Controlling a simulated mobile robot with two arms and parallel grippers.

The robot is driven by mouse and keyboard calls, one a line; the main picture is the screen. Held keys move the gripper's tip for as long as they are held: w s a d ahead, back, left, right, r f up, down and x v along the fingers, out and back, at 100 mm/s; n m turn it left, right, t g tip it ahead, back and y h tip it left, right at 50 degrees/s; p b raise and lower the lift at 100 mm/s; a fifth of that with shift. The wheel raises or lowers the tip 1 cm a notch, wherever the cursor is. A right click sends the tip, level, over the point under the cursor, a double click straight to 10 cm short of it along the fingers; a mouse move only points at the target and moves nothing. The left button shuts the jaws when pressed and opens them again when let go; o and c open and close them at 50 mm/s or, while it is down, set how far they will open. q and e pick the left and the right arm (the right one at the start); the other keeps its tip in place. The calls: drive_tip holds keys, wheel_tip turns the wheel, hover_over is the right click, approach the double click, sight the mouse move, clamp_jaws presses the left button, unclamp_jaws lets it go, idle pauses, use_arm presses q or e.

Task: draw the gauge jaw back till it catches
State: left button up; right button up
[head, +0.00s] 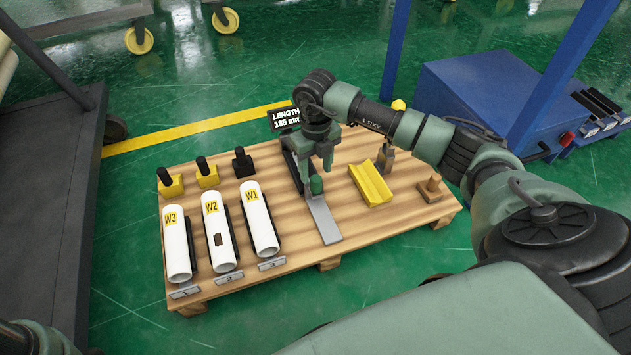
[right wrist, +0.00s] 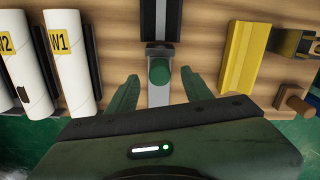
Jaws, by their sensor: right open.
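The length gauge stands mid-pallet, with a dark rail (right wrist: 161,20) and a pale flat bar (head: 322,218) running toward the front. My right gripper (head: 318,163) is open above the gauge. The gauge display (head: 285,118) reads LENGTH 185 mm. My arm and gripper hide part of the rail in the head view. My left gripper is out of view.
White rolls W3 (head: 178,245), W2 (head: 222,232) and W1 (head: 259,218) lie left of the gauge. A yellow V-shaped cradle (head: 371,184) and a wooden peg block (head: 432,188) are to the right.

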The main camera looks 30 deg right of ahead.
sight(316, 178)
wheel_tip(316, 178, down, 5)
drive_tip(key=shift+b, duration=1.2)
drive_tip(key=shift+c, duration=0.2)
clamp_jaws()
